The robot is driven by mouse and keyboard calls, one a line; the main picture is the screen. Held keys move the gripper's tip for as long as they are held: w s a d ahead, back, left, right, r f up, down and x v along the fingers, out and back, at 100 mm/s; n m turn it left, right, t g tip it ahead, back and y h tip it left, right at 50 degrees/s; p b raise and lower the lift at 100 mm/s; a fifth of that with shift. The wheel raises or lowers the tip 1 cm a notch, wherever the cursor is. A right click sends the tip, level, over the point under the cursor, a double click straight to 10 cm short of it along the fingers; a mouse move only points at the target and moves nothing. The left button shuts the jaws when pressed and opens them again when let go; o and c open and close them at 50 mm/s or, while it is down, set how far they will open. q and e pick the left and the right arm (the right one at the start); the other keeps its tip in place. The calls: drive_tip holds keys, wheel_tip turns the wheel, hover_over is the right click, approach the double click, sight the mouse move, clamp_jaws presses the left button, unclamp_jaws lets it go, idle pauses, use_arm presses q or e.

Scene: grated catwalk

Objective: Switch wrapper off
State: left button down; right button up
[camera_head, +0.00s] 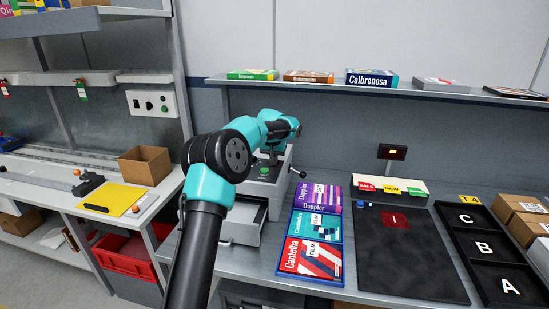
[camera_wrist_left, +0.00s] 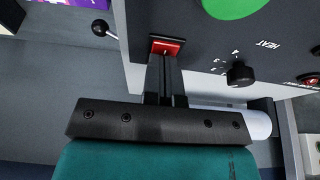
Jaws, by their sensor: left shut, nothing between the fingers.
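The wrapper (camera_head: 264,173) is a grey machine with a green round top piece, standing on the bench behind my left arm. Its panel (camera_wrist_left: 205,62) fills the upper right of the left wrist view, with a green disc (camera_wrist_left: 232,6), a black knob (camera_wrist_left: 240,73) marked HEAT and a red rocker switch (camera_wrist_left: 168,44). My left gripper (camera_wrist_left: 162,58) is shut and empty, its fingertips right at the red switch and partly covering it. I cannot tell whether they touch. In the head view the fingertips are hidden behind my arm. My right gripper is not in view.
An open grey drawer (camera_head: 243,219) is below the wrapper. A black-knobbed lever (camera_wrist_left: 100,28) sticks out at its side. A blue tray (camera_head: 284,262) of boxed games, a dark mat (camera_head: 405,260) and a black lettered tray (camera_head: 462,248) lie to the right. A shelf (camera_head: 440,94) runs above.

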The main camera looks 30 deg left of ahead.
use_arm(q)
drive_tip(key=shift+s+f, duration=0.1)
drive_tip(key=shift+f, duration=0.35)
drive_tip(key=w+v, duration=0.1)
drive_tip(key=v, duration=1.3)
drive_tip(key=shift+r, duration=0.55)
drive_tip(key=shift+a, duration=0.15)
drive_tip(key=shift+w+a+r, duration=0.25)
drive_tip(key=shift+w+a, duration=0.05)
drive_tip(key=shift+w, duration=0.15)
drive_tip(key=shift+f, duration=0.1)
drive_tip(key=x, duration=1.3)
drive_tip(key=shift+s+d+f, duration=0.1)
drive_tip(key=shift+s+f, duration=0.15)
drive_tip(key=shift+f, duration=0.2)
